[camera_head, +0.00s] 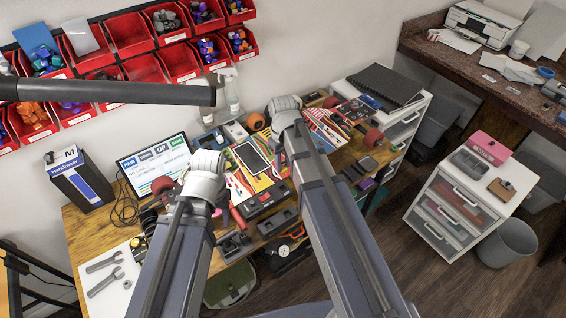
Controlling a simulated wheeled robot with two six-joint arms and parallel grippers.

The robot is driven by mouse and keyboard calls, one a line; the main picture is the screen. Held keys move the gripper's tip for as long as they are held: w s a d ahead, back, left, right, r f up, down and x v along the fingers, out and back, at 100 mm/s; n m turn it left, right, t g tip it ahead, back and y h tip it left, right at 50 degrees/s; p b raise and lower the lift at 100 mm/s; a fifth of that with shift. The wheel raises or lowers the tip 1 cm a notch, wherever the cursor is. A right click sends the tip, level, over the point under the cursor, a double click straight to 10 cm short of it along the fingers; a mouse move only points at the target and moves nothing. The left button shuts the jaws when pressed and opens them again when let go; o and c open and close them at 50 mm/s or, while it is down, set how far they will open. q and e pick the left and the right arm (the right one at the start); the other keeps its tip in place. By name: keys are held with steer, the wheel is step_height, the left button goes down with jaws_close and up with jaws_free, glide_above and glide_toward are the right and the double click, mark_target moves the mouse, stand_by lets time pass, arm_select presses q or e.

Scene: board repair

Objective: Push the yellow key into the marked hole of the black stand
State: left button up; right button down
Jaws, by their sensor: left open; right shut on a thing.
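My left gripper (205,190) is over the left part of the workbench. Its pale wrist shows, but its fingers are mostly hidden by the arm. I cannot make out the yellow key. Several dark blocks lie along the bench's front middle, among them a black block (278,221) and a dark one to its left (234,245). I cannot tell which is the black stand, and no marked hole is discernible.
The wooden workbench (90,228) is crowded with boards, red wheels (373,138) and tools. A screen (155,160) and a blue box (82,182) stand at the left. Red bins (130,34) hang on the wall. A white drawer unit (460,210) stands apart at the right.

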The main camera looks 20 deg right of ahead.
steer(key=s+a, duration=0.7)
steer(key=s, duration=0.2)
steer(key=shift+s+a, duration=0.15)
steer(key=shift+a, duration=0.15)
stand_by(0.7)
arm_select(q)
steer(key=shift+f, duration=0.1)
arm_select(e)
steer(key=shift+f, duration=0.1)
arm_select(q)
step_height(320, 180, down, 13)
steer(key=b, duration=1.3)
arm_select(e)
steer(key=shift+f, duration=6.55)
arm_select(q)
steer(key=shift+f+b, duration=0.25)
steer(key=shift+b, duration=0.05)
arm_select(e)
steer(key=shift+f, duration=0.15)
